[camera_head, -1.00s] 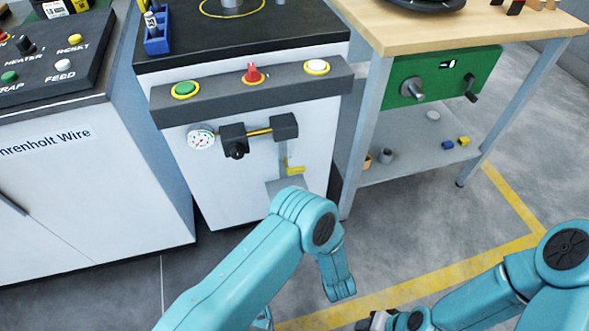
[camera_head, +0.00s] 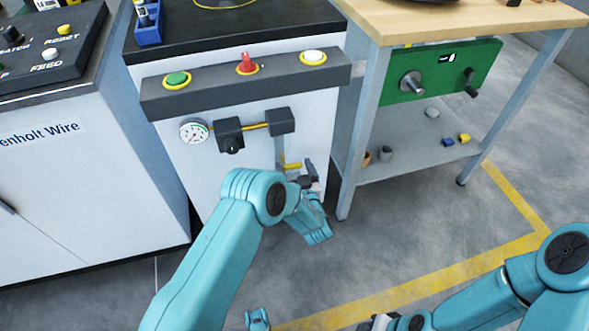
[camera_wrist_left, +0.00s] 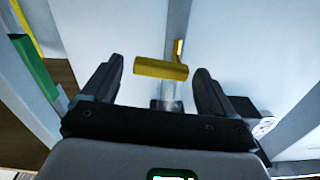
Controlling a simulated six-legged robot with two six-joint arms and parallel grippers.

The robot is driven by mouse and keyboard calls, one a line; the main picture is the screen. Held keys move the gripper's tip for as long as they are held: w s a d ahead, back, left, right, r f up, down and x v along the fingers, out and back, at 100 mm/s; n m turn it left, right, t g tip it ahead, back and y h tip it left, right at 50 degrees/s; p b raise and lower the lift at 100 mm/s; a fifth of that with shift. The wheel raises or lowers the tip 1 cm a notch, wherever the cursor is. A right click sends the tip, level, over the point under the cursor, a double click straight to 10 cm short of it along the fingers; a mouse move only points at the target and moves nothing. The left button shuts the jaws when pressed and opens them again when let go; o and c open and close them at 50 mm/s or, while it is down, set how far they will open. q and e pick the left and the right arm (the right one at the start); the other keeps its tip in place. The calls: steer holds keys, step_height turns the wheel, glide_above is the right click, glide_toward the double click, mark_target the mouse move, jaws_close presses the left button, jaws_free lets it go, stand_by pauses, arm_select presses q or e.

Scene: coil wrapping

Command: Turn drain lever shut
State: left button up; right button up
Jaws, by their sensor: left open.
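The yellow drain lever (camera_head: 291,166) sits low on the white machine's front, on a grey pipe below the black valve blocks. My left gripper (camera_head: 303,172) is right beside the lever in the head view. In the left wrist view the open jaws (camera_wrist_left: 160,88) stand on either side of the yellow lever (camera_wrist_left: 160,68), which lies crosswise ahead, between and slightly beyond them. I see no contact. My right gripper (camera_head: 378,322) shows only partly at the bottom edge, and its jaws cannot be made out.
A pressure gauge (camera_head: 194,131) and black valve block (camera_head: 229,135) are left of the lever. Above is a button bar (camera_head: 247,84). A workbench with a green panel (camera_head: 440,72) stands to the right, its leg (camera_head: 358,150) close to my left gripper. Open floor lies in front.

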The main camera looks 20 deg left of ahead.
arm_select(q)
steer(key=c, duration=1.1)
steer(key=shift+o, duration=0.2)
steer(key=shift+r+n, duration=0.15)
steer(key=shift+n, duration=0.65)
steer(key=o, duration=1.1)
steer(key=shift+c, duration=0.2)
steer(key=p+v, duration=0.3)
steer(key=v, duration=1.3)
